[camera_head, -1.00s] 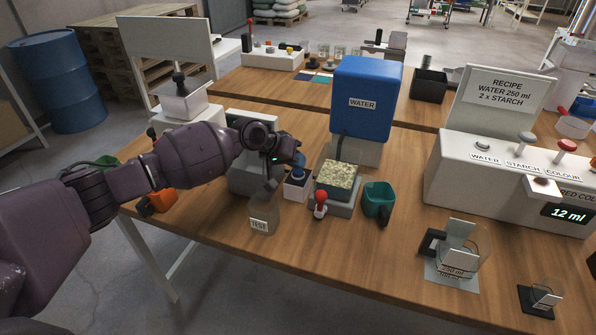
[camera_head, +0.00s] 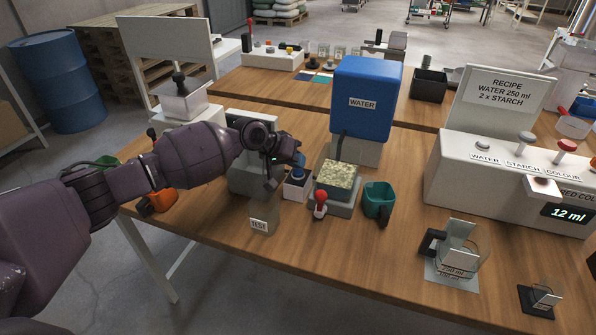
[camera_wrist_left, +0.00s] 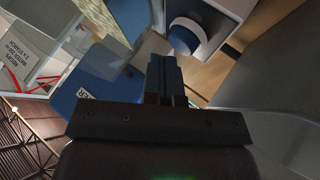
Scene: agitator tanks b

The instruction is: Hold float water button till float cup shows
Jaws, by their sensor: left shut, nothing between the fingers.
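A blue round button (camera_head: 299,172) sits on a small white box (camera_head: 297,188) near the middle of the table. My left gripper (camera_head: 299,160) is shut and empty, just above the button in the head view. Whether it touches the button cannot be told. In the left wrist view, the shut fingers (camera_wrist_left: 165,62) point toward the blue button (camera_wrist_left: 185,38), which shows just beyond their tips. A see-through container with a TEST label (camera_head: 259,225) stands in front of the box. I cannot make out a float cup. My right gripper is out of view.
A red-knobbed lever (camera_head: 320,198) and a granule-filled tray (camera_head: 338,176) stand right of the button. The table's front middle is clear.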

